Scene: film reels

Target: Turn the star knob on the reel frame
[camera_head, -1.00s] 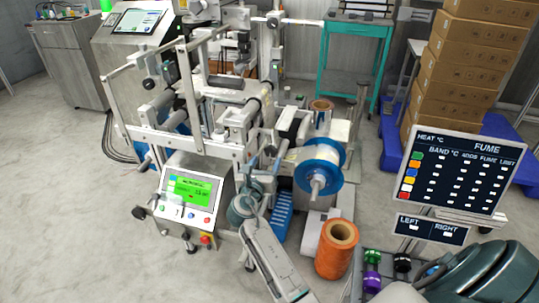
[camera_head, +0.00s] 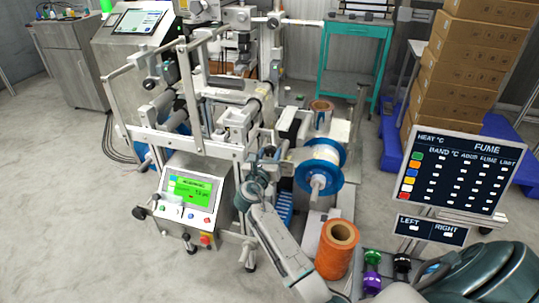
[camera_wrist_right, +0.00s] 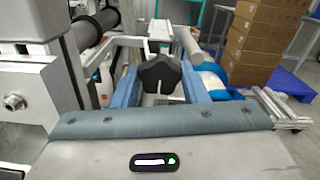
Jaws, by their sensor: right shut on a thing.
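The black star knob (camera_wrist_right: 160,73) sits in the middle of the right wrist view, between the two blue fingers of my right gripper (camera_wrist_right: 160,82). The gripper is shut on the knob, with one finger on each side. In the head view my right gripper (camera_head: 273,153) is at the front right side of the pale metal reel frame (camera_head: 190,92). The knob is too small or hidden to make out there. The reel with blue flanges (camera_head: 321,152) stands just right of the gripper. My left gripper is not in view.
An orange roll (camera_head: 335,256) stands on the floor near my right forearm. A control panel with a green screen (camera_head: 189,190) is left of the arm. A dark display board (camera_head: 456,168) stands at the right. Stacked cartons (camera_head: 465,75) are behind. Floor at the left is open.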

